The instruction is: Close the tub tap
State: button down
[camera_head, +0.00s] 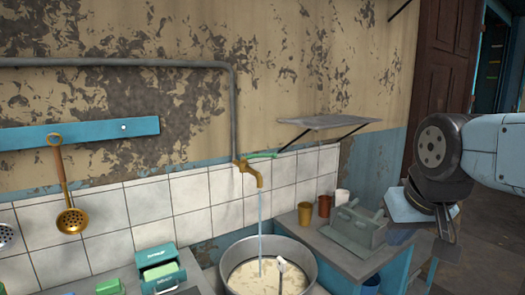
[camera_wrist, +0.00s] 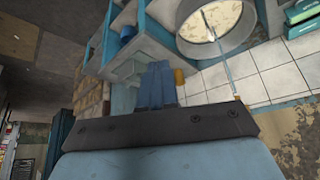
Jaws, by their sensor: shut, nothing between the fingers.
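The brass tap (camera_head: 250,172) sticks out of the tiled wall at the end of a grey pipe. Its green handle (camera_head: 262,155) points to the right. A thin stream of water (camera_head: 260,220) runs from the spout into the round metal tub (camera_head: 275,245) below. The tub holds a pale milky liquid, and it also shows in the wrist view (camera_wrist: 204,48). My gripper (camera_wrist: 156,68) is shut and empty. In the head view my arm is at the right, well away from the tap and touching nothing that I can see.
A metal wall shelf (camera_head: 328,122) juts out right of the tap. Cups (camera_head: 305,214) and a grey box (camera_head: 354,228) stand on the counter right of the tub. A ladle (camera_head: 71,220) hangs at left. Green containers (camera_head: 158,268) stand left of the tub.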

jog(key=shift+w+d, duration=0.15)
jog(key=shift+w, duration=0.1)
jog(key=shift+r, duration=0.1)
jog(key=w+a+r, duration=0.4)
jog(key=w, duration=0.5)
jog(key=w+a+r, duration=0.3)
jog(key=w+a, duration=0.1)
jog(key=w, duration=0.5)
jog(key=w+a+r, duration=0.4)
jog(key=w+a, duration=0.1)
jog(key=w, duration=0.4)
send_near(259, 157)
notch_tip(259, 157, down, 6)
jog(key=w+d, duration=0.2)
jog(key=shift+d+n, duration=0.25)
jog(key=shift+n, duration=0.15)
jog(key=shift+w, duration=0.1)
